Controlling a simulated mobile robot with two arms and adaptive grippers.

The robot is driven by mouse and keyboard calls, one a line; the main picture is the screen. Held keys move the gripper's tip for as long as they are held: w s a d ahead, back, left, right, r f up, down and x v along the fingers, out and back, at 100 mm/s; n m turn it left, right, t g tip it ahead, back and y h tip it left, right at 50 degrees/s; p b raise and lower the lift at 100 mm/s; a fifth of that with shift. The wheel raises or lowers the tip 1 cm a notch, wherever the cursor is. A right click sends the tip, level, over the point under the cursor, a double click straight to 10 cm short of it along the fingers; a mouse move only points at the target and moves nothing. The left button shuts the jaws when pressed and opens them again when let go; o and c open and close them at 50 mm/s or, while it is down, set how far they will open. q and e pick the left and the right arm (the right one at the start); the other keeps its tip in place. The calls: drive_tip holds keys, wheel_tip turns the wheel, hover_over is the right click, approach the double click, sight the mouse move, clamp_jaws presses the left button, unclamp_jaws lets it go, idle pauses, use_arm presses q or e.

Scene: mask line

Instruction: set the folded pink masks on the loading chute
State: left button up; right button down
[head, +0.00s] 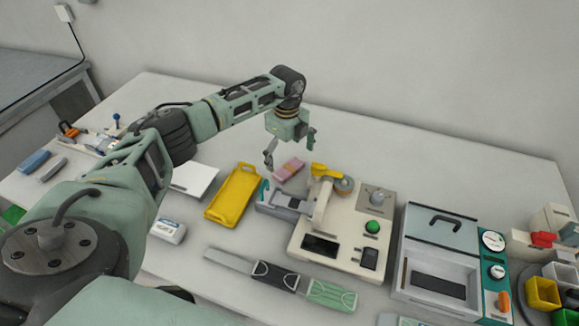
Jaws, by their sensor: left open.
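The folded pink masks (288,169) show as a small pink stack lying between the yellow tray and the cream machine. How many masks there are is too small to tell. My left gripper (289,158) is open, with its fingers pointing down above and just behind the pink stack. It looks empty and apart from the stack. A grey slide-like part (284,203) at the left of the cream machine (331,226) looks like the loading chute, with nothing pink seen on it. My right gripper is out of view.
A yellow tray (231,196) lies left of the pink stack. A yellow-topped arm (327,172) rises from the machine, close to the right. A grey lidded unit (439,260) stands further right, and a long flat tool (273,278) lies in front. The table behind is clear.

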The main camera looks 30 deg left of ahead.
sight(289, 168)
use_arm(q)
drive_tip(key=shift+w+d+f+p, duration=0.15)
drive_tip(key=shift+f+p, duration=0.4)
drive_tip(key=shift+f, duration=1.7)
drive_tip(key=c, duration=0.8)
drive_tip(key=shift+c, duration=0.2)
